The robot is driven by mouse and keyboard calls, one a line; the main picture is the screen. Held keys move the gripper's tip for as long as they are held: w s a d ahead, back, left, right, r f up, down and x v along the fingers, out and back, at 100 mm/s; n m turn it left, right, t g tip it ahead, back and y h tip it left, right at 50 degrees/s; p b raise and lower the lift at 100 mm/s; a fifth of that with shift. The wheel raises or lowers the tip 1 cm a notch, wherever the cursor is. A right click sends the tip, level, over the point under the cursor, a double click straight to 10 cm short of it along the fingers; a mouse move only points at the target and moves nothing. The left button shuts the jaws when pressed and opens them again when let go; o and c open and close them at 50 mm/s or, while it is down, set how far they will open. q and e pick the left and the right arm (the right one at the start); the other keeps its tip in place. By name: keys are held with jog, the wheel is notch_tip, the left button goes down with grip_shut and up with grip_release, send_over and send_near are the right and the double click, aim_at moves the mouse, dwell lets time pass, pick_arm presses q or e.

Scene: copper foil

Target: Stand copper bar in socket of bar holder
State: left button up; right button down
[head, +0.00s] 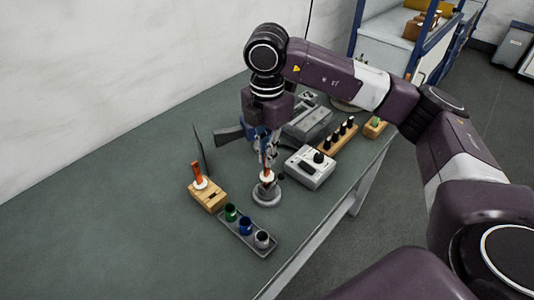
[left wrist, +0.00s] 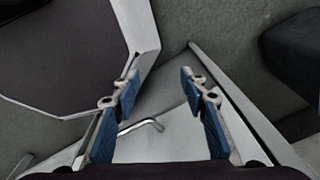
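My right gripper (head: 268,158) points straight down over a round grey stand (head: 267,197), which looks like the bar holder. A short copper-coloured piece with a white collar (head: 266,176) is upright between the fingertips and the stand, in line with it. It looks like the copper bar; its top is hidden by the fingers. I cannot tell whether the fingers grip it or whether it is seated in the socket. A similar orange-copper piece (head: 197,171) stands in a wooden block (head: 208,197) to the left. My left gripper (left wrist: 165,95) is open and empty in the left wrist view.
A grey tray with green, blue and grey cups (head: 246,226) lies in front of the stand. A white box with a black knob (head: 310,168) is to its right. Behind are a grey device (head: 307,122) and a wooden rack with black-topped pieces (head: 337,137). The table's left side is clear.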

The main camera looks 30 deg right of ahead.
jog(key=shift+f, duration=0.25)
jog(key=shift+f+b, duration=0.65)
jog(key=shift+b, duration=0.05)
jog(key=shift+f, duration=0.15)
jog(key=shift+f+b, duration=0.4)
jog(key=shift+b, duration=0.05)
jog(key=shift+r, duration=0.1)
jog(key=c, duration=2.1)
grip_release()
notch_tip(320, 180, up, 12)
